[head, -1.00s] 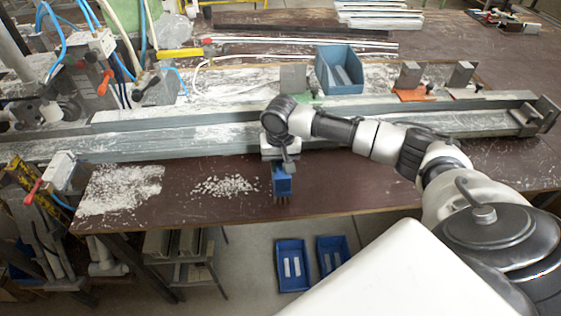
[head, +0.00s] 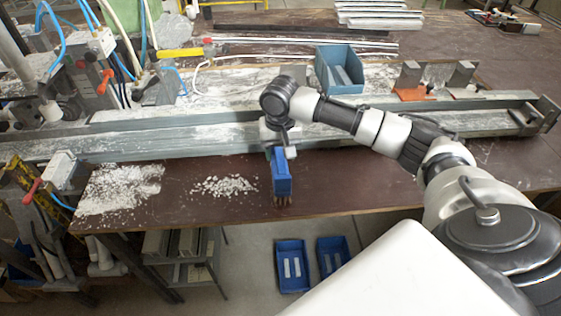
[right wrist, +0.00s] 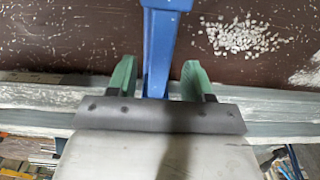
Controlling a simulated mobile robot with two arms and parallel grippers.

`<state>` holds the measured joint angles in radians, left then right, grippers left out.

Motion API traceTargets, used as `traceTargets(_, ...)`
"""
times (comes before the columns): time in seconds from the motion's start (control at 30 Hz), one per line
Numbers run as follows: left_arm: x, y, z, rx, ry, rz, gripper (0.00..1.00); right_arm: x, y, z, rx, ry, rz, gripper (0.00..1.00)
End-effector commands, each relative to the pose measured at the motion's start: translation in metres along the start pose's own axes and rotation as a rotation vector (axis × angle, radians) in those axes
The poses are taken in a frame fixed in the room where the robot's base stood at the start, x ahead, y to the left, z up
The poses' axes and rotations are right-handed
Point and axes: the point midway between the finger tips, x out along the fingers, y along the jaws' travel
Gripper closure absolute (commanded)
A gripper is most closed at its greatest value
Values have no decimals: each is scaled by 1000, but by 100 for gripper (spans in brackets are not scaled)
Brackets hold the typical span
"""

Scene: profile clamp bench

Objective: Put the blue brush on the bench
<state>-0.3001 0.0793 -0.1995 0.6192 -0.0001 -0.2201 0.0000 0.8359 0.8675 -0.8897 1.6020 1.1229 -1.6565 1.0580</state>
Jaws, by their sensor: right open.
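In the right wrist view, the blue handle (right wrist: 160,50) runs between the two green fingers (right wrist: 158,78), with a gap on each side. The right gripper is open around the handle. My left gripper is not in view.
White chips (head: 224,186) and white powder (head: 120,188) lie left of the brush. A long metal profile (head: 190,140) crosses the bench behind it. A blue bin (head: 340,70) stands farther back. Two blue trays (head: 291,265) are below the front edge. Clear bench lies right of the brush.

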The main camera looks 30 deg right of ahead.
Motion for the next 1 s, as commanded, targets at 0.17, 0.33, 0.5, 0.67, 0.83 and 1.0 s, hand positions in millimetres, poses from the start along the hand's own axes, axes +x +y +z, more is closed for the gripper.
traceTargets(0.17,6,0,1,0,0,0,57,-39,0,-1,2,4,-2,49)
traceTargets(0.33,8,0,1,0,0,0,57,-64,0,0,1,1,-1,49)
traceTargets(0.5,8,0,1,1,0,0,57,-74,0,0,1,0,0,49)
traceTargets(0.67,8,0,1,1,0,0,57,-75,0,0,1,-1,1,49)
traceTargets(0.83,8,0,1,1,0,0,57,-74,0,0,1,-1,0,49)
traceTargets(1.0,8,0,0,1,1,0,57,-74,0,0,1,-1,0,49)
